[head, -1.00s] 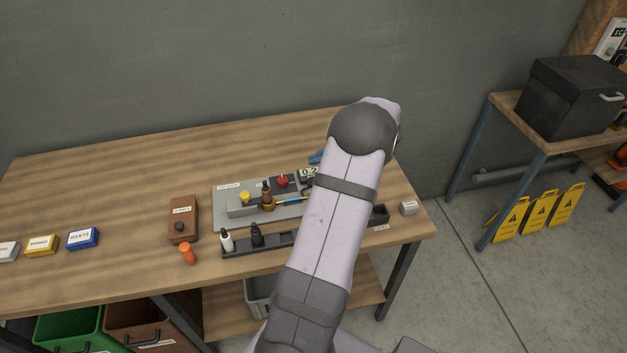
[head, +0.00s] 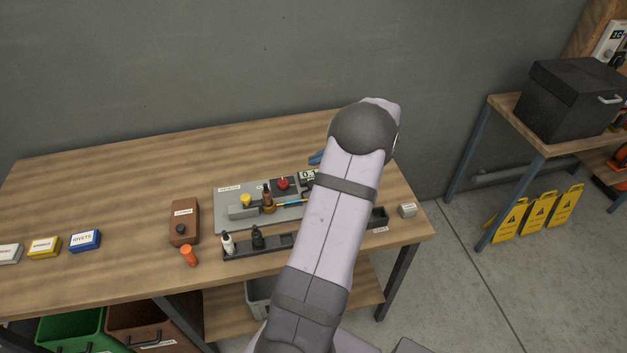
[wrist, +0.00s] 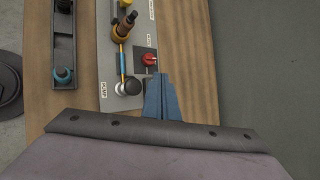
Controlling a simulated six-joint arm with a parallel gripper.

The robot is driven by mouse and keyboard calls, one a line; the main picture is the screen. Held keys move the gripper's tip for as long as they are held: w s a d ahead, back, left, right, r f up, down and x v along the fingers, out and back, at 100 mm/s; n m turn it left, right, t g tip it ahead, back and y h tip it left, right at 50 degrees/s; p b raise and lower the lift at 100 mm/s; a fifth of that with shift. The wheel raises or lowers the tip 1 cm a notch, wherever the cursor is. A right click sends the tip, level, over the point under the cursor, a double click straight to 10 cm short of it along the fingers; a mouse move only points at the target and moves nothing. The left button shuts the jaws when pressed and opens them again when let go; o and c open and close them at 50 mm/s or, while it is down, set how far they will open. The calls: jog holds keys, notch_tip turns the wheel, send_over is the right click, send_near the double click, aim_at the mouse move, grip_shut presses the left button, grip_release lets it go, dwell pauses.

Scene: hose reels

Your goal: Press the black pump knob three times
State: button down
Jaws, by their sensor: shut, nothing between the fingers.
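The black pump knob (wrist: 132,87) shows in the wrist view, round and dark, beside a white round part and near a label reading PUMP (wrist: 103,90). My gripper (wrist: 161,79) has blue fingers that are shut and empty. In the wrist view they are just right of the knob; I cannot tell whether they touch it or how high they are. A bit of blue finger (head: 316,158) shows behind my arm in the head view. The grey board (head: 228,198) carries the pump.
A black tray (head: 270,248) with small bottles lies in front. A brown box (head: 184,215) and an orange cylinder (head: 188,255) stand left. Bare tabletop lies behind.

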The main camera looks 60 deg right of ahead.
jog(key=shift+r+p, duration=1.5)
jog(key=shift+p, duration=0.2)
jog(key=shift+f, duration=0.25)
notch_tip(320, 180, down, 7)
jog(key=b, duration=0.4)
jog(key=shift+b, duration=0.35)
jog(key=shift+f+b, duration=0.7)
jog(key=shift+f+b, duration=1.8)
dwell(1.6)
jog(key=shift+r, duration=0.15)
dwell(0.3)
jog(key=shift+r+p, duration=1)
jog(key=shift+r, duration=0.6)
